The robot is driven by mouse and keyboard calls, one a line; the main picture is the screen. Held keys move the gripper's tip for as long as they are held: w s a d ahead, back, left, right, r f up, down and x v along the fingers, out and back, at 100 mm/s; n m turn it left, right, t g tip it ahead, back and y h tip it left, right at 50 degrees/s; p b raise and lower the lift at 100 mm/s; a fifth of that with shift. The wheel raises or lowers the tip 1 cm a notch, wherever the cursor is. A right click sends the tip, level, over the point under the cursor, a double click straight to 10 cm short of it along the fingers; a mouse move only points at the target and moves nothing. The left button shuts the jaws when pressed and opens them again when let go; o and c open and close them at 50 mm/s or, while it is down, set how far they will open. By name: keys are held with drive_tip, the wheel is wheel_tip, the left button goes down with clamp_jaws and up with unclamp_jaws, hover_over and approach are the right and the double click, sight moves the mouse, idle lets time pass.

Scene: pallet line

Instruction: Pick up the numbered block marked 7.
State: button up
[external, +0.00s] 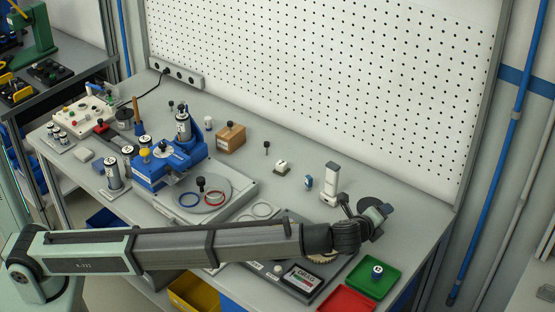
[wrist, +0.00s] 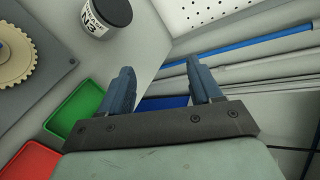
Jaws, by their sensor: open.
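I cannot make out a 7 on any object in either view. A small blue block with a pale face (external: 308,183) stands on the bench left of the white upright device, its marking too small to read. A small blue-and-white piece (external: 377,271) sits in the green tray (external: 361,282), its marking also unreadable. My gripper (external: 381,213) is above the right end of the bench, right of the blue block and beyond the green tray. In the wrist view my gripper (wrist: 162,84) is open, with nothing between its fingers.
A dark-lidded jar labelled N3 (wrist: 104,18) stands close to my gripper. A red tray (external: 346,301) adjoins the green one. The white upright device (external: 330,183) is left of my gripper. A blue fixture (external: 166,164) and brown box (external: 231,138) stand farther left. A pegboard (external: 330,75) backs the bench.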

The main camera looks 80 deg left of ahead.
drive_tip(key=s+a+r+n+g, duration=0.2)
drive_tip(key=s+a+n+g, duration=0.1)
drive_tip(key=a, duration=1.3)
drive_tip(key=n+g+h, duration=0.2)
drive_tip(key=g+h, duration=0.4)
drive_tip(key=h, duration=0.3)
hover_over(281, 163)
drive_tip(key=f, duration=1.4)
drive_tip(key=shift+w+d+f, duration=0.1)
drive_tip(key=shift+w+d, duration=0.05)
drive_tip(key=shift+d, duration=0.05)
drive_tip(key=shift+a+f, duration=0.2)
drive_tip(key=shift+f, duration=2.4)
drive_tip(key=c, duration=0.9)
